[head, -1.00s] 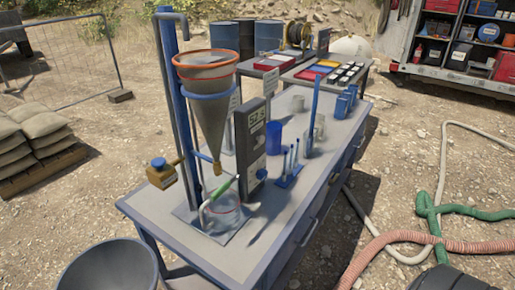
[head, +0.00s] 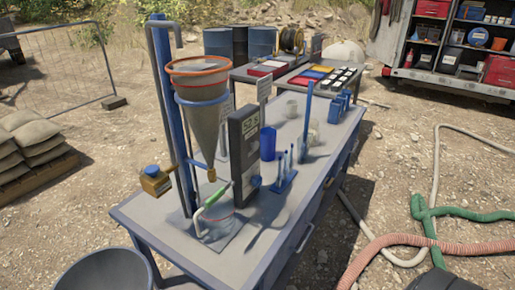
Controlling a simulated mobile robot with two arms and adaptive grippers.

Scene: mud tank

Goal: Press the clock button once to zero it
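The clock (head: 245,157) is a tall dark upright box on the workbench, right of the funnel. A light display (head: 250,127) sits near its top, with digits too blurred to read surely. A blue round button (head: 255,181) shows low on its front side. A grey cone funnel (head: 203,118) with an orange rim hangs in a blue ring on a blue post, left of the clock. Neither of my grippers is in view.
The grey workbench (head: 275,225) also holds a blue cup (head: 268,143), a blue rack with thin tubes (head: 284,180) and a tall blue cylinder (head: 306,117). A green-handled bent piece (head: 216,193) stands near the clear cup. A dark tub (head: 103,272) is at front left. Hoses (head: 425,240) lie on the right ground.

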